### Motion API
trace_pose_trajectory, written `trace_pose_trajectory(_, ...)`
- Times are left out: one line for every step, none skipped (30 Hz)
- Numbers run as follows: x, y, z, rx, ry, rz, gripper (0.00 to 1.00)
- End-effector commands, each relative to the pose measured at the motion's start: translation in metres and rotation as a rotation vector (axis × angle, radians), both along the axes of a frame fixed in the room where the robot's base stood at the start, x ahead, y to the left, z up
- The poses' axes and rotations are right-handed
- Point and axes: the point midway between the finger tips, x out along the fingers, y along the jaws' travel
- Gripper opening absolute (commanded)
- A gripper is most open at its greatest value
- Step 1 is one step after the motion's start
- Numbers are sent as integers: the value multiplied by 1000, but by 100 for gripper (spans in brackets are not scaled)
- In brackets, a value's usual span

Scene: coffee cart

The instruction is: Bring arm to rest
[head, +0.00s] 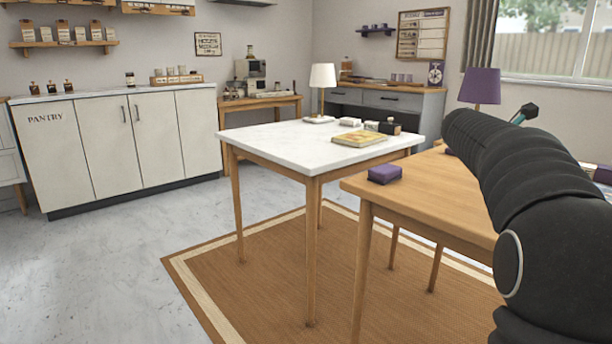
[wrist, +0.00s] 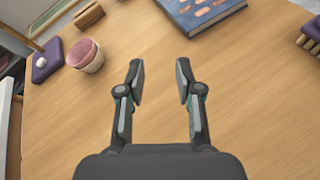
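My gripper (wrist: 160,82) is open and empty in the wrist view. Its two fingers stand apart over bare wood of the wooden table (wrist: 80,120). My black arm fills the right side of the head view and reaches over the wooden table (head: 430,194).
In the wrist view, a dark blue book (wrist: 205,12), a pink-topped cup (wrist: 86,57) and a purple lamp base (wrist: 46,62) stand around the gripper. In the head view, a purple block (head: 385,174) sits near the wooden table's corner. A white table (head: 275,140) stands beyond.

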Motion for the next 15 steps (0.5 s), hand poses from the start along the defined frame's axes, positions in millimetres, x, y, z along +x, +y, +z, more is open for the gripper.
trace_pose_trajectory(-2,7,0,18,-17,2,35)
trace_pose_trajectory(-4,12,-1,32,-28,3,35)
trace_pose_trajectory(-6,18,-1,48,-45,3,35)
trace_pose_trajectory(-7,22,-1,61,-56,2,35)
trace_pose_trajectory(-9,26,-2,76,-70,1,35)
trace_pose_trajectory(-13,31,-3,95,-88,-2,35)
trace_pose_trajectory(-15,35,-4,111,-101,-4,35)
trace_pose_trajectory(-18,39,-5,129,-116,-8,35)
trace_pose_trajectory(-22,44,-6,152,-137,-14,35)
trace_pose_trajectory(-26,48,-7,173,-154,-18,35)
trace_pose_trajectory(-30,52,-8,191,-171,-23,35)
trace_pose_trajectory(-36,58,-10,221,-196,-32,35)
trace_pose_trajectory(-40,63,-11,242,-215,-39,35)
trace_pose_trajectory(-45,68,-12,268,-234,-48,35)
trace_pose_trajectory(-51,75,-15,302,-262,-60,35)
